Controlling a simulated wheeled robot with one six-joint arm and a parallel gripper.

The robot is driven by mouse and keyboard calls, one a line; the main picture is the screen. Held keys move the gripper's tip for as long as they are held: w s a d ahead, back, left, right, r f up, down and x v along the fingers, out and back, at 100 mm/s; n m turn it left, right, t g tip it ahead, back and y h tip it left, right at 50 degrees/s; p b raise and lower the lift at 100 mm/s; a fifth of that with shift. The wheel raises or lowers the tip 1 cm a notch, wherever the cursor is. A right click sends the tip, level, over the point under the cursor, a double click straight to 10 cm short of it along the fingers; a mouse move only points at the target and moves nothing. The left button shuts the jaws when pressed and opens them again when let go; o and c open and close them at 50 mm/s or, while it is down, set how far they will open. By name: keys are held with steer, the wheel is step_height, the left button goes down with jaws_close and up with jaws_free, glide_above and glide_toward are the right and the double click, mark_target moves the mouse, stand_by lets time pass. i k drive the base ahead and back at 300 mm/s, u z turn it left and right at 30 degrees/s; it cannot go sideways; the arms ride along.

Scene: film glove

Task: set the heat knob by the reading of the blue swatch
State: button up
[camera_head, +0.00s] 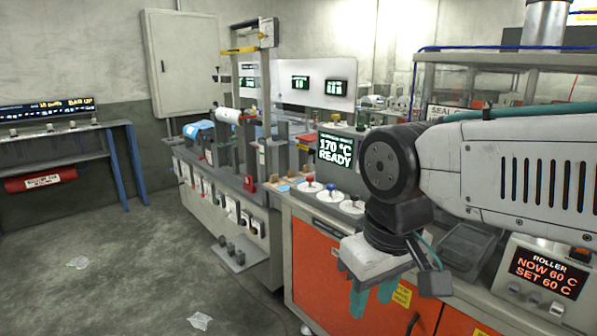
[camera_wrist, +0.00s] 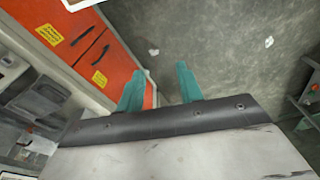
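My gripper (camera_head: 372,300) hangs in front of the orange-doored cabinet, fingers pointing down. In the wrist view its two teal fingers (camera_wrist: 163,72) are apart with nothing between them, above the floor beside the cabinet. Several small knobs or handles on pale discs (camera_head: 332,195) stand on the counter below a screen (camera_head: 335,151) reading "170 °C READY". I cannot tell which control, if any, is the heat knob. A roller panel (camera_head: 547,274) at lower right reads "NOW 60 C, SET 60 C" and has pale buttons or knobs. I cannot make out a blue swatch for certain.
The orange cabinet (camera_head: 330,262) stands below the counter, close behind my gripper. A long machine bench (camera_head: 215,200) stands left of it. A grey tray (camera_head: 468,250) lies under my arm. The floor (camera_head: 130,270) at left is open, with scraps on it.

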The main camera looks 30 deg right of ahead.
mark_target(310, 178)
steer(key=z, duration=0.05)
steer(key=i, duration=1.05)
steer(key=z, duration=0.15)
